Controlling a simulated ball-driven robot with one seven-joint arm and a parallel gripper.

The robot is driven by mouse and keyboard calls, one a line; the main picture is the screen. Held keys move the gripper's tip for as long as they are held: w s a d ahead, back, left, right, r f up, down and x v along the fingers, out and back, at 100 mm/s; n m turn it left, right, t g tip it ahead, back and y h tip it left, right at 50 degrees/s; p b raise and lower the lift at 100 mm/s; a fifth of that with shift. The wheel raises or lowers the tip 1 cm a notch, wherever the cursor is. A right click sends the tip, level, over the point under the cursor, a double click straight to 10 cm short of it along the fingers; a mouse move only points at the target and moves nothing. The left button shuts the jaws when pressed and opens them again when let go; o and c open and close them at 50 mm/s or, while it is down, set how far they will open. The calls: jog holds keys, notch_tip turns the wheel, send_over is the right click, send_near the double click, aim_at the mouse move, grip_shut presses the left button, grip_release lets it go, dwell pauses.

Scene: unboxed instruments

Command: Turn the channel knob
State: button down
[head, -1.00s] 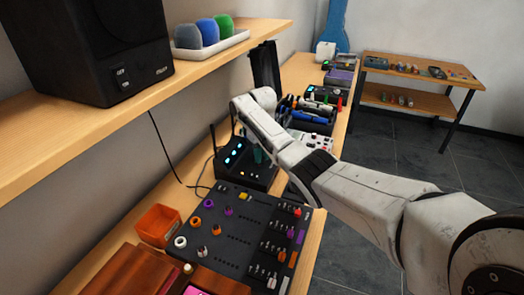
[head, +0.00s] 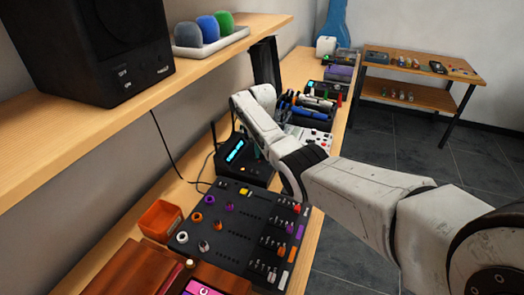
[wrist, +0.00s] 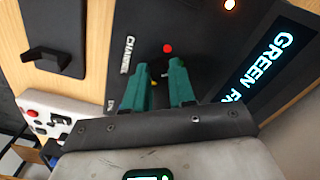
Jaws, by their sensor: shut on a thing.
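The black device (head: 262,177) sits on the bench beyond the dark panel in the head view. Its lit display (head: 235,151) glows cyan; in the wrist view the display (wrist: 268,72) shows large letters starting "GREEN F". The word CHANNEL (wrist: 128,55) is printed on the device face beside my gripper. My gripper (wrist: 162,78) has teal fingers reaching down to that face and is shut on the channel knob. The knob is mostly hidden between the fingers. A red dot (wrist: 168,48) shows just beyond the fingertips.
A dark panel with coloured knobs (head: 240,230) lies nearer than the device. An orange bin (head: 160,220) sits left of it. A wooden shelf (head: 130,100) with a black speaker (head: 95,45) overhangs the bench. A white box with buttons (head: 310,138) stands beyond the arm.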

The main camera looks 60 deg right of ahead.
aim_at(262, 153)
jog(key=shift+r, duration=0.1)
jog(key=c, duration=0.9)
grip_release()
jog(key=shift+c, duration=0.2)
jog(key=shift+r+b, duration=0.55)
jog(key=shift+r, duration=3.15)
